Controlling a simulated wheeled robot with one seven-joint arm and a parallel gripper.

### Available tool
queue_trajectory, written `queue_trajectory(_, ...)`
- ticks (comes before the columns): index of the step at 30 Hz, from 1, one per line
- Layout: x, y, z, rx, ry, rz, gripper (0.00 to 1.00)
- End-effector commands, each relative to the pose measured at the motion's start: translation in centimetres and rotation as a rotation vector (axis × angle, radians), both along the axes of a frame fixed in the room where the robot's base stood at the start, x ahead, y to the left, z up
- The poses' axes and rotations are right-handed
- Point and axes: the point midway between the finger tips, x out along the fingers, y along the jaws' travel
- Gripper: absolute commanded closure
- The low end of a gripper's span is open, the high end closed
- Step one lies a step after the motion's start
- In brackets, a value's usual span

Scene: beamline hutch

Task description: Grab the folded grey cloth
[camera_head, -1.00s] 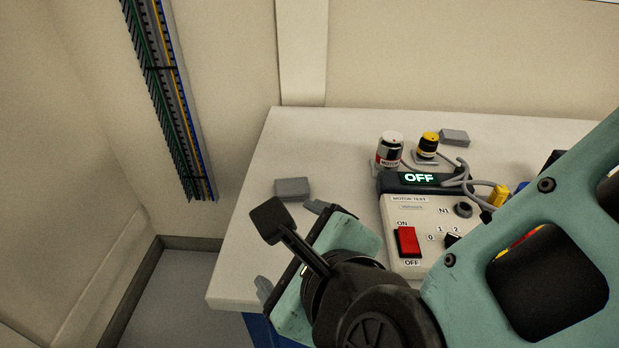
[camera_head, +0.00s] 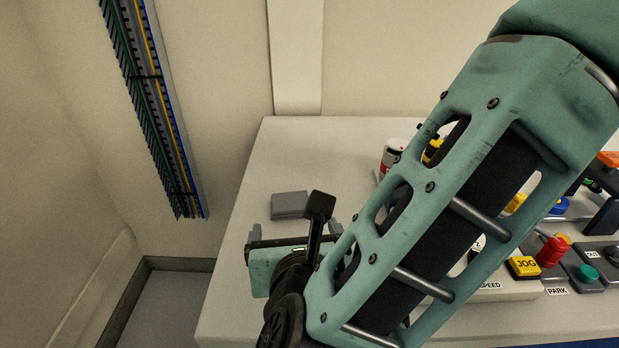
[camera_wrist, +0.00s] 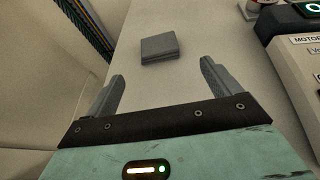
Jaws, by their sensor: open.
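The folded grey cloth (camera_head: 289,205) is a small, flat, dark grey square lying on the left part of the pale table. In the wrist view the cloth (camera_wrist: 159,47) lies a little beyond the fingertips, roughly in line with the gap between them. My gripper (camera_wrist: 160,78) is open and empty. In the head view my gripper (camera_head: 294,232) is close to the cloth on its near side, and the two look apart. My arm hides part of the table to the right.
The pale table (camera_head: 262,165) has free room around the cloth. A motor test box (camera_wrist: 296,50) stands to the right. A red-and-white can (camera_head: 392,155) stands behind my arm. Several buttons, including a yellow JOG button (camera_head: 523,266), sit at the right. A cable channel (camera_head: 152,100) runs down the left wall.

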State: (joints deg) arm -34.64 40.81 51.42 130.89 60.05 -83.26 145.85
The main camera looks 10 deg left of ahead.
Motion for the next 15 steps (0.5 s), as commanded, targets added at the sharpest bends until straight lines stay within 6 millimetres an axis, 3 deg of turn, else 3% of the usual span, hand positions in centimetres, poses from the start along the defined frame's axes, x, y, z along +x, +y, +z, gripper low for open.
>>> queue_trajectory(15, 4.8, 2.2, -2.2, -0.001, 0.001, -0.001, 0.11)
